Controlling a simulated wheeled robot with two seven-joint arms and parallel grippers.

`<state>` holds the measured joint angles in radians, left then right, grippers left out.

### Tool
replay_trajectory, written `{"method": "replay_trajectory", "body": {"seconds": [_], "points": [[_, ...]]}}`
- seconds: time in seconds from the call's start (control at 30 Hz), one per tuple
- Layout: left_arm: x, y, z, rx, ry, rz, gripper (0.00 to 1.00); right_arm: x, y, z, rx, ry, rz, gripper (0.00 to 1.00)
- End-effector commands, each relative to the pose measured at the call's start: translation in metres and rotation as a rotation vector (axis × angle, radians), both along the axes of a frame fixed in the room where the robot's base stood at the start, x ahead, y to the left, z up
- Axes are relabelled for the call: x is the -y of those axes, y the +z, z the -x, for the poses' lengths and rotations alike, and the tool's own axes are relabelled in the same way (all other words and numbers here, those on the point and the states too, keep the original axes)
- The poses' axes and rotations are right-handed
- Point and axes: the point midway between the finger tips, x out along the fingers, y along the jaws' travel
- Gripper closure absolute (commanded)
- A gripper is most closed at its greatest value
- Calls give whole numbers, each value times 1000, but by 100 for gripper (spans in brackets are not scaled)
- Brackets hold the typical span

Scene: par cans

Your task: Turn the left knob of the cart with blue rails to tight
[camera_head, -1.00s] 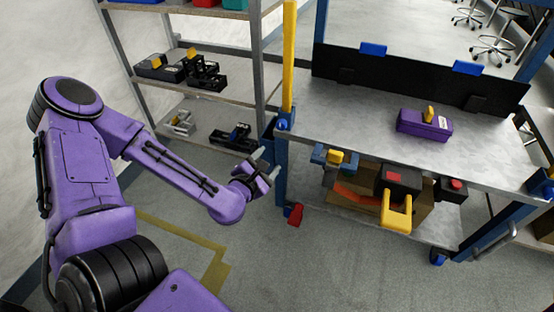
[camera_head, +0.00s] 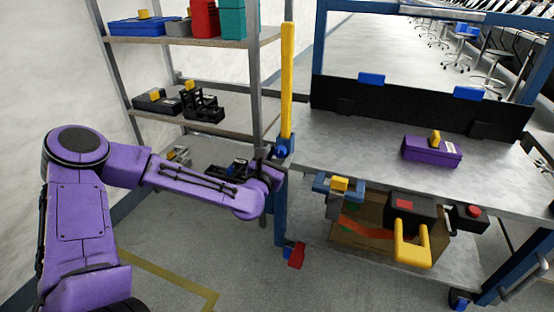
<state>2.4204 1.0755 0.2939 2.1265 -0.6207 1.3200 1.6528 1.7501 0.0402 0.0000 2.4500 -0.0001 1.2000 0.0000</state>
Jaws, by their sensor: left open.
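The cart with blue rails (camera_head: 279,215) stands at centre right, with a grey top and blue posts. A small blue knob (camera_head: 282,151) sits at its front left corner, at the foot of an upright yellow bar (camera_head: 287,80). Whether it is loose or tight I cannot tell. My left gripper (camera_head: 271,165) is open beside that corner, just left of and slightly below the knob. Its fingertips are small and dark against the post, so I cannot tell whether they touch anything. My right gripper is out of view.
A purple case (camera_head: 431,151) lies on the cart top before a black panel (camera_head: 340,97) with blue tabs. A box (camera_head: 370,240) and black and yellow tools (camera_head: 410,215) are below. A grey shelf rack (camera_head: 195,123) stands close behind my left arm.

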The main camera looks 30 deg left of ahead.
Motion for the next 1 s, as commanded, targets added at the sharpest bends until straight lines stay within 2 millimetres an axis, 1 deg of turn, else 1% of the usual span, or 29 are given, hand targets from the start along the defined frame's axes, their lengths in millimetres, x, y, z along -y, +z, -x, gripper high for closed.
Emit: {"method": "replay_trajectory", "body": {"seconds": [0.13, 0.17, 0.2, 0.27, 0.3, 0.33, 0.67, 0.87, 1.0], "points": [[0, 0, 0, 0, 0, 0, 39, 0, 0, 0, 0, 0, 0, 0], [0, 0, 0, 0, 0, 0, 46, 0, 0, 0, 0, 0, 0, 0], [0, 0, 0, 0, 0, 0, 59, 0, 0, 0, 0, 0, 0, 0], [0, 0, 0, 0, 0, 0, 78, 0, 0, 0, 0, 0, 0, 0], [0, 0, 0, 0, 0, 0, 91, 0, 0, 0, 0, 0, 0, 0], [0, 0, 0, 0, 0, 0, 96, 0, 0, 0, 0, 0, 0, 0], [0, 1, 0, -9, 0, -37, 95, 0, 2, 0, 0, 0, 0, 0], [0, 1, 0, -34, 0, -142, 95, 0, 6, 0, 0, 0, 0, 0], [0, 1, 0, -63, -1, -255, 95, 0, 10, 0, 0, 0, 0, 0]]}}
